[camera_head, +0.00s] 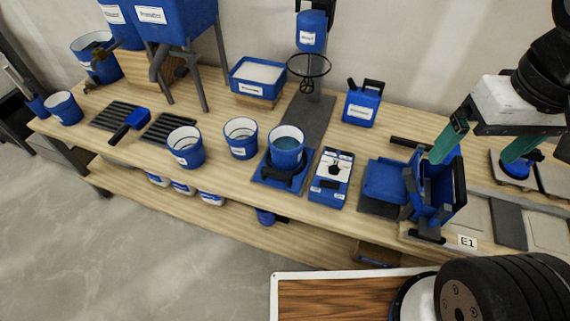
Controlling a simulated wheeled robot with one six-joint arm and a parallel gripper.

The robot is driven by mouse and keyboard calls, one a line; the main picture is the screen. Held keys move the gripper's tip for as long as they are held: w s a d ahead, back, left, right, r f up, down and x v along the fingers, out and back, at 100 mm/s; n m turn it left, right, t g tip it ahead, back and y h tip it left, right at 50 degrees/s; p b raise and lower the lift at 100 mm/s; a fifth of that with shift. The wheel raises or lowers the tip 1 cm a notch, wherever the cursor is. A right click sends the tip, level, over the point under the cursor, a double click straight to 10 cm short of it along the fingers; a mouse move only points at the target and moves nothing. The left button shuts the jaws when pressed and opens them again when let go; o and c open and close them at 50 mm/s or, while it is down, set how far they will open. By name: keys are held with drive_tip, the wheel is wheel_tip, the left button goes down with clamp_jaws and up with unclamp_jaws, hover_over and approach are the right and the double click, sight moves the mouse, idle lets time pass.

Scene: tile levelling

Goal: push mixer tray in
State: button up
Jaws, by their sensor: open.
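The mixer tray (266,177) is a low blue platform at the front end of a dark grey track (309,117). The tray sits forward of the mixer, near the bench's front edge. My gripper (479,152) has green fingers spread wide apart and is open. It is at the right, well away from the tray, with its left finger close to a blue stand (436,190).
A blue-and-white device (331,180) stands just right of the tray. Blue buckets (241,138) stand to its left. A blue canister (362,105) and a blue bin (257,80) flank the track. A wooden board (345,300) is at the bottom.

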drive_tip(key=shift+a, duration=0.15)
drive_tip(key=c, duration=0.5)
drive_tip(key=a+f+n+g, duration=0.1)
drive_tip(key=a, duration=0.1)
drive_tip(key=w+a+f+n+g, duration=0.1)
drive_tip(key=a+f, duration=0.1)
drive_tip(key=shift+n, duration=0.3)
clamp_jaws()
drive_tip(key=w+a+f+n+t+h, duration=0.3)
drive_tip(key=w+a+f+n+t, duration=0.15)
drive_tip(key=a+f+n, duration=0.95)
drive_tip(key=w+a+f+n+t+h, duration=0.35)
drive_tip(key=a+f+n+t, duration=0.25)
drive_tip(key=a+f+n, duration=0.9)
drive_tip(key=t+y, duration=0.1)
drive_tip(key=y, duration=0.1)
approach(274, 177)
drive_tip(key=x, duration=0.5)
drive_tip(key=shift+s+f, duration=0.25)
drive_tip(key=shift+f, duration=0.2)
drive_tip(key=shift+w+d, duration=0.25)
drive_tip(key=shift+w, duration=0.5)
